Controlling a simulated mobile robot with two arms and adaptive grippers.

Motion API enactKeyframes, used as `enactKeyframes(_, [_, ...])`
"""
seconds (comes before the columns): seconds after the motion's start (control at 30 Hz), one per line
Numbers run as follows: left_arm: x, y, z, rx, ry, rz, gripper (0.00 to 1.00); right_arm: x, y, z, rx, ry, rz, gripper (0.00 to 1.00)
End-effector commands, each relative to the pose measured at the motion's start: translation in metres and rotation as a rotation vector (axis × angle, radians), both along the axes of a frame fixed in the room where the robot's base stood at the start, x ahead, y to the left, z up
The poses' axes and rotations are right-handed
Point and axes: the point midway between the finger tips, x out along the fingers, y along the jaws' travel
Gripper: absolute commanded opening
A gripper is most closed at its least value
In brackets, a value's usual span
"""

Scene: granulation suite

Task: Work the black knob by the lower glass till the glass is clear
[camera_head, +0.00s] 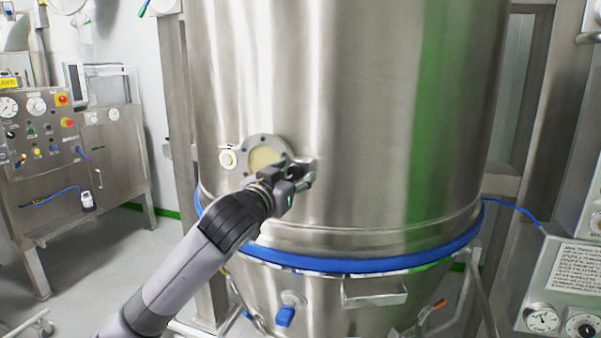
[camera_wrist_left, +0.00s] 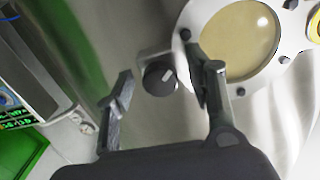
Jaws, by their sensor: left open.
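The lower glass (camera_head: 262,157) is a round, flanged sight window on the steel vessel, and its pane looks cloudy tan. It also shows in the left wrist view (camera_wrist_left: 232,40), with bolts around its rim. The black knob (camera_wrist_left: 160,77) is round with a light pointer mark and sits on a small steel block beside the flange. My right gripper is not in view.
A round cream-coloured fitting (camera_head: 228,158) sits left of the glass. A blue band (camera_head: 350,265) rings the vessel below. A control cabinet (camera_head: 75,150) stands at the left, and a gauge panel (camera_head: 565,290) at the lower right. The vessel wall right of the gripper is bare.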

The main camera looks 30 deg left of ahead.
Motion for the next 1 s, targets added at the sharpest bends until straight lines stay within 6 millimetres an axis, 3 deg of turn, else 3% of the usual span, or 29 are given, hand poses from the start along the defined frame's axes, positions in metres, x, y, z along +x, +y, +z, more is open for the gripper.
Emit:
enactKeyframes(0.37, [-0.0012, -0.0005, 0.0002, 0.000, 0.000, 0.001, 0.49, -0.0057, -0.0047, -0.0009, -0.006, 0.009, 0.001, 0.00])
enactKeyframes(1.0, [-0.0011, -0.0007, 0.0000, 0.000, 0.000, 0.000, 0.06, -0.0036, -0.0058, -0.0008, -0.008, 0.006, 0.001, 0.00])
